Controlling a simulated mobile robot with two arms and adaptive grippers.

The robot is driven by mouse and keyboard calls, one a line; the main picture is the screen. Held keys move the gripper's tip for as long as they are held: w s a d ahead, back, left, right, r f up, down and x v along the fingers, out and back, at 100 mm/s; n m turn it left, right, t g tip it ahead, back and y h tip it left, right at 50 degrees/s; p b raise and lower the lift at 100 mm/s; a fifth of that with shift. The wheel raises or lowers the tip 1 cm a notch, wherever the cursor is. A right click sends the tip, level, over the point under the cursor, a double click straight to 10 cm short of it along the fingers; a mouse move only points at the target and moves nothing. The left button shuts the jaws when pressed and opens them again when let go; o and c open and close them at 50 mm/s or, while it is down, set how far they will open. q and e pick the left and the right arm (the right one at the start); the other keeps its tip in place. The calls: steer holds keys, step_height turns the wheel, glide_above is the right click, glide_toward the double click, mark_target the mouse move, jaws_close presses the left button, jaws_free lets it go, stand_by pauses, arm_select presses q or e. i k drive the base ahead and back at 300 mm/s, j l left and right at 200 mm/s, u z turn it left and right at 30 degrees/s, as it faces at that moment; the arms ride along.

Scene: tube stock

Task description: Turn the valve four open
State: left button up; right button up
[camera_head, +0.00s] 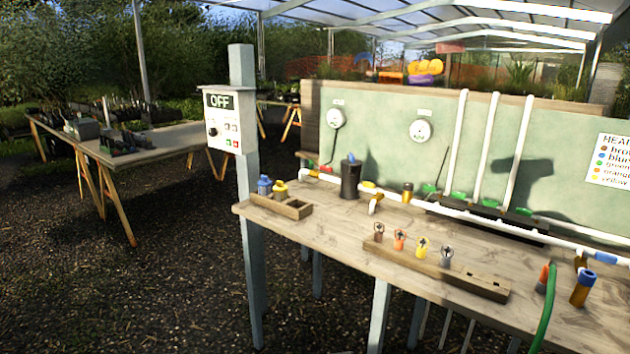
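A white pipe (400,204) runs along the back of the wooden workbench (340,225). Several green valve-like parts sit along it below white upright pipes; the rightmost green part (523,211) is at the right, and another green part (490,203) is beside it. A yellow part (367,185) and a yellow-and-white tap-like part (375,203) are farther left on the pipe. No number is readable on any of them, so I cannot tell which is valve four or whether it is open. Neither of my grippers is in view.
A wooden rack (436,272) with several coloured fittings lies along the front of the bench. A small wooden box (296,208) is at the left. A control box reading OFF (221,101) hangs on a post. A green hose (546,310) stands at the right.

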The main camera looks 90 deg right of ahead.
mark_target(526, 213)
steer(key=i+z, duration=0.15)
steer(key=z, duration=2)
